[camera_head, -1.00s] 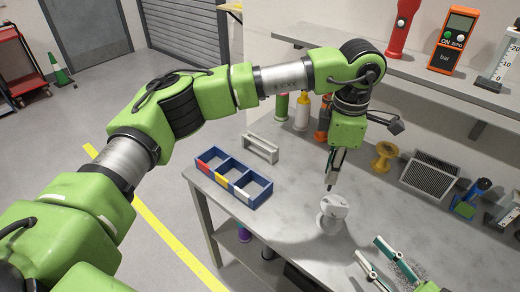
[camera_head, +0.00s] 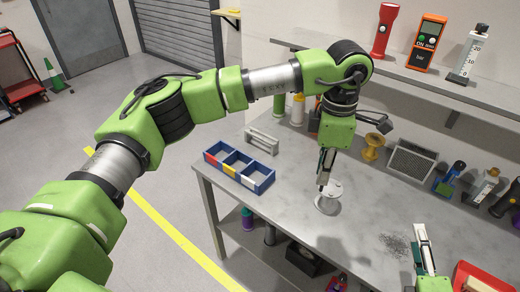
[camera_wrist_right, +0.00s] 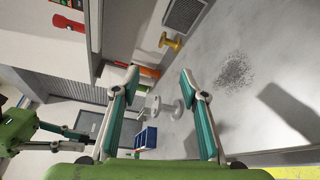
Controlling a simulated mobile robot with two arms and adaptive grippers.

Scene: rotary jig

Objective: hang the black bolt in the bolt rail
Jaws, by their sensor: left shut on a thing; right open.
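My left gripper (camera_head: 324,178) is shut and points down at the upper left edge of the pale grey round jig (camera_head: 328,203). A small dark tip shows at its fingers, which looks like the black bolt (camera_head: 321,187); the fingers hide most of it. I cannot tell if it touches the jig. The grey rail (camera_head: 262,139), which looks like the bolt rail, stands empty on the table behind the blue bin. My right gripper (camera_head: 421,236) is open and empty at the front right. The right wrist view shows its spread fingers (camera_wrist_right: 158,85) with the jig (camera_wrist_right: 166,106) beyond, between them.
A blue bin (camera_head: 266,180) with three compartments stands at the table's left edge. A yellow spool (camera_head: 373,146), a grey vented box (camera_head: 411,163) and bottles line the back. A red container (camera_head: 482,277) is at the front right.

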